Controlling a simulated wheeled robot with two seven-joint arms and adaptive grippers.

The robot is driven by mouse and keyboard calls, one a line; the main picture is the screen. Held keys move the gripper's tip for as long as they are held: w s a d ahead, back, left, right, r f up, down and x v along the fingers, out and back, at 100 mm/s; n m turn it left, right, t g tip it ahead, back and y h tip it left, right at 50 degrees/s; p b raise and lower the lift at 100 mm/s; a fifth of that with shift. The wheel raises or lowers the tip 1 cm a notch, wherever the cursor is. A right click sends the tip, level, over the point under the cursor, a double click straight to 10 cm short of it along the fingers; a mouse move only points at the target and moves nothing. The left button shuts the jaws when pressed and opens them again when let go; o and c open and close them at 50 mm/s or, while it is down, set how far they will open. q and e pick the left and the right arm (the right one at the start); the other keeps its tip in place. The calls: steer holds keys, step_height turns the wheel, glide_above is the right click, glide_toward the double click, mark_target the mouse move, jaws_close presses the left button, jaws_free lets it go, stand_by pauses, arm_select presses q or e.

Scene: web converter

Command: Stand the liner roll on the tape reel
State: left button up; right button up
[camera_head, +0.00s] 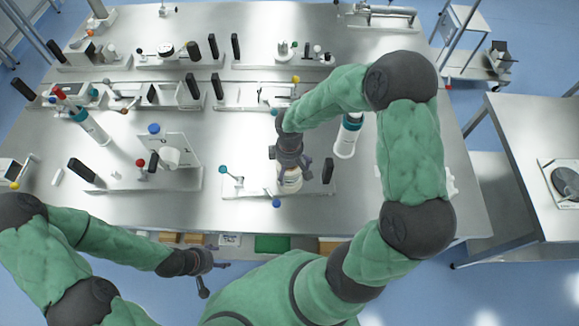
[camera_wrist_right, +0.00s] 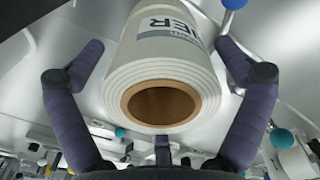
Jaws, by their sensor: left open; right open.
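The liner roll (camera_wrist_right: 165,60) is a white roll with a brown cardboard core and dark lettering. It also shows in the head view (camera_head: 290,183), partly hidden under my right gripper. My right gripper (camera_wrist_right: 160,50) is open, with one finger on each side of the roll and visible gaps between. In the head view my right gripper (camera_head: 291,166) is above the bench's middle. My left gripper (camera_head: 208,280) is open and empty, low in front of the bench. A dark disc (camera_head: 566,181) on a white plate lies on the right-hand table; I cannot tell if it is the tape reel.
The metal bench (camera_head: 225,150) carries several small fixtures with coloured knobs and black upright handles. A white-and-teal cylinder (camera_head: 347,138) stands right of my right gripper, another (camera_head: 92,127) at the left. A floor gap separates the bench from the right-hand table (camera_head: 520,120).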

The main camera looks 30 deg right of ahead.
step_height(320, 180, up, 12)
steer(key=shift+p, duration=0.35)
